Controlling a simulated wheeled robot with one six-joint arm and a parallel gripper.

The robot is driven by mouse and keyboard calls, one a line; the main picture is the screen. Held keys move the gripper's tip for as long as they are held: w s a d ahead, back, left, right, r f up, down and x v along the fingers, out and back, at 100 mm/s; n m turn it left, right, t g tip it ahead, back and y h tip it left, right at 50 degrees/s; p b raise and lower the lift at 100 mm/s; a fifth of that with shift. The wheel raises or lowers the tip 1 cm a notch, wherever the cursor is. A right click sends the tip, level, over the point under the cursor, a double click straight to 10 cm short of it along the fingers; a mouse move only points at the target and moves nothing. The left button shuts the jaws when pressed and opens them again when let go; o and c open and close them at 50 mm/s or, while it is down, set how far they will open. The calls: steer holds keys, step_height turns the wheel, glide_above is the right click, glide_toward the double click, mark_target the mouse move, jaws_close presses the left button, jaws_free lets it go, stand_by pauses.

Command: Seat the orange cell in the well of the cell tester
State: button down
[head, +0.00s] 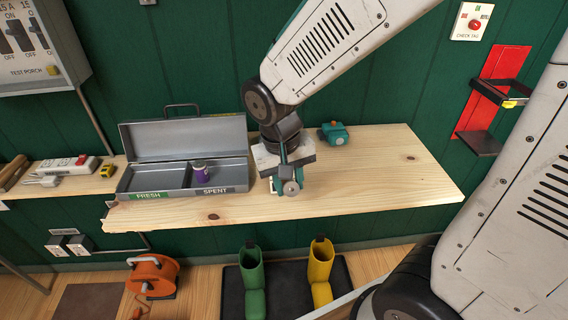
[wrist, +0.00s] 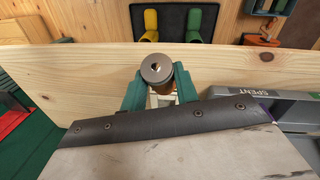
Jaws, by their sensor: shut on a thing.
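My gripper (head: 284,187) is low over the front of the wooden shelf, right of the metal tin. In the wrist view its teal fingers (wrist: 160,95) are shut on the orange cell (wrist: 157,69). The cell's grey ringed end faces the camera, and only a little of its orange-brown side shows. In the head view the cell's round grey end (head: 291,188) shows at the fingertips. A small teal block with an orange-brown top piece (head: 336,135), seemingly the cell tester, stands behind and right of my gripper, apart from it. Its well cannot be made out.
The open grey tin (head: 180,190) has FRESH and SPENT sides; a purple cell (head: 200,174) stands in the SPENT side. The shelf (head: 390,165) is clear to the right. Green boots (head: 252,280) and yellow boots (head: 320,272) stand on the floor below.

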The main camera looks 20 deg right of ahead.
steer(key=w+d, duration=0.1)
steer(key=w, duration=0.2)
steer(key=w+d, duration=0.1)
steer(key=w, duration=0.2)
steer(key=w+d+f, duration=0.1)
steer(key=w, duration=0.2)
steer(key=shift+w+d, duration=0.1)
steer(key=shift+w, duration=0.1)
steer(key=shift+w+d, duration=0.2)
steer(key=shift+w, duration=0.3)
steer(key=shift+f, duration=1.55)
steer(key=shift+f, duration=0.2)
steer(key=c, duration=1.1)
jaws_free()
steer(key=shift+o, duration=0.2)
